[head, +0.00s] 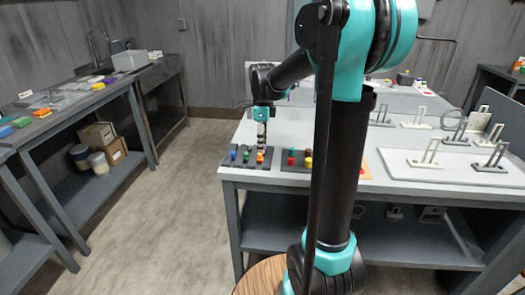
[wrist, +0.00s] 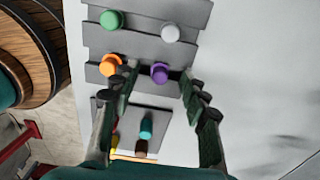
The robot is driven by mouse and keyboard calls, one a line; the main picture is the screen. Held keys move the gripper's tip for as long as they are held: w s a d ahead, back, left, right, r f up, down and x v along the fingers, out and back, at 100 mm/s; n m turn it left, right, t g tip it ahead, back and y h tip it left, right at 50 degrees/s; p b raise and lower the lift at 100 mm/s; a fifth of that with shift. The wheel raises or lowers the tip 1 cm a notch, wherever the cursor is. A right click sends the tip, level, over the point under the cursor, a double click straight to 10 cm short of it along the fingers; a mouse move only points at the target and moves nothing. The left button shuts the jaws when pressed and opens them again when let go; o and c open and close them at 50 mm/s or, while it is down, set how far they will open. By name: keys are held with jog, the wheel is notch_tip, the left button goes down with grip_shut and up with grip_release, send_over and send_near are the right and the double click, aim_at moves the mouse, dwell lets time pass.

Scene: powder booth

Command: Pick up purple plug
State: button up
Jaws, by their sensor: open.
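The purple plug (wrist: 159,73) stands on a dark grey stepped rack (wrist: 142,45) in the wrist view. My gripper (wrist: 158,78) is open, with one finger on each side of the purple plug in the picture; I cannot tell whether either finger touches it. The left finger lies between the purple plug and an orange plug (wrist: 110,66), very near the orange one. In the head view my gripper (head: 261,143) points down over the rack at the table's left front; the purple plug cannot be made out there.
A green plug (wrist: 112,20) and a white plug (wrist: 171,32) stand on the same rack. A second rack with teal (wrist: 146,128) and brown (wrist: 141,148) plugs lies between my fingers lower in the wrist view. A white tray (head: 400,172) with metal stands is farther right.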

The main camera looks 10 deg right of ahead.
jog(key=shift+f, duration=0.4)
jog(key=shift+c, duration=0.3)
jog(key=c, duration=0.8)
jog(key=shift+r, duration=0.1)
notch_tip(320, 180, up, 20)
jog(key=shift+f, duration=0.1)
jog(key=shift+c, duration=0.7)
jog(key=shift+s, duration=0.1)
